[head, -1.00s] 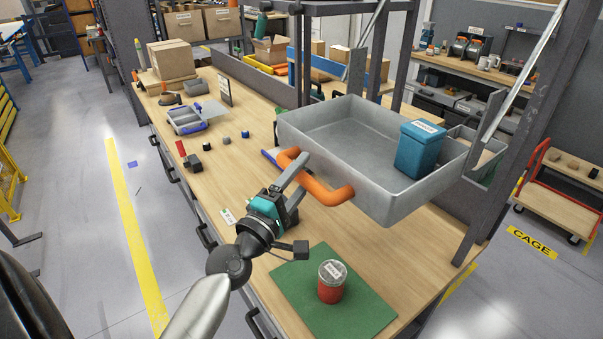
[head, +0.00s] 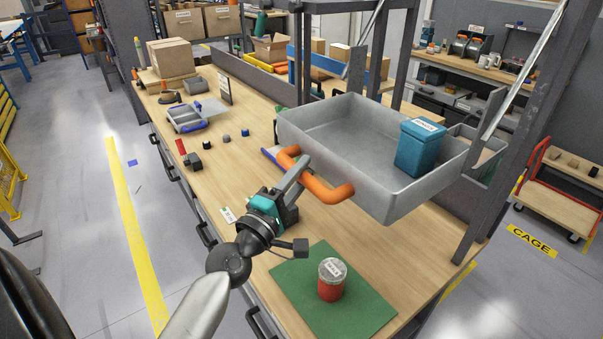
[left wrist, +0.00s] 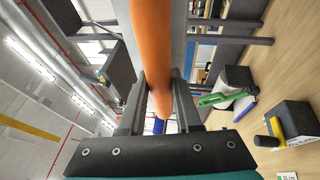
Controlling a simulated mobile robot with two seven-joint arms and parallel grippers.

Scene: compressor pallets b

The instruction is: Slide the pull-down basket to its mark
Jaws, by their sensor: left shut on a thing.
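The pull-down basket (head: 352,128) is a grey open tray hanging above the workbench, with a blue canister (head: 421,148) inside at its right. An orange handle (head: 318,186) runs along its near left side. My left gripper (head: 298,176) is shut on this handle. In the left wrist view the orange handle (left wrist: 152,45) passes between the two dark fingers (left wrist: 160,95). I cannot make out the mark. My right gripper does not show.
A red jar (head: 331,281) stands on a green mat (head: 361,304) on the bench below the basket. A grey divided tray (head: 188,118) and small dark parts lie farther left. A dark upright post (head: 515,120) stands right of the basket.

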